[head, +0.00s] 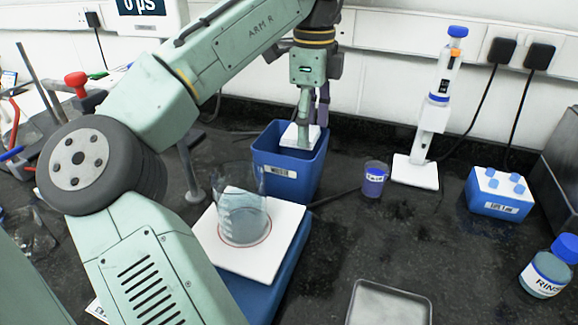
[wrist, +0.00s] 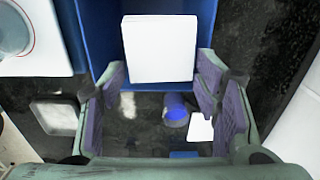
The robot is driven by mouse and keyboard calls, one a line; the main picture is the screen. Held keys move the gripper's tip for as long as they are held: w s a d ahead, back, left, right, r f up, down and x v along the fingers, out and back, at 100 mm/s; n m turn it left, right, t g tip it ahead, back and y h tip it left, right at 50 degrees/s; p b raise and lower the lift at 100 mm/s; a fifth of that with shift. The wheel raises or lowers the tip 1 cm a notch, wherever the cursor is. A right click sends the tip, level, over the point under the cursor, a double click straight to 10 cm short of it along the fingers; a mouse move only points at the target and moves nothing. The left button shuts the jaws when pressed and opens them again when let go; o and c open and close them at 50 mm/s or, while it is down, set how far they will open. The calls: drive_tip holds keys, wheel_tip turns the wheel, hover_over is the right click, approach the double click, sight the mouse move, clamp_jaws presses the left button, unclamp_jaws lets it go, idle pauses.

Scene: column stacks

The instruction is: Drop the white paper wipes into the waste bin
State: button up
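The white paper wipes (head: 290,137) are a flat, square white stack at the mouth of the blue waste bin (head: 295,187), about level with its rim. In the wrist view the wipes (wrist: 160,50) show as a white square with the bin's blue walls (wrist: 97,32) around them. My gripper (head: 303,122) points down over the bin. In the wrist view its purple-padded fingers (wrist: 161,72) stand apart, one at each side edge of the wipes, and appear closed on them. The bin's floor is hidden.
A glass beaker (head: 243,215) stands on a white-topped plate (head: 270,258) in front of the bin. A small purple cup (head: 375,180), a pipette on a stand (head: 432,120), a blue tip box (head: 500,196), a rinse bottle (head: 550,268) and a tray (head: 388,306) lie to the right.

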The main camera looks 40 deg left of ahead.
drive_tip(key=o, duration=0.4)
drive_tip(key=shift+r, duration=0.15)
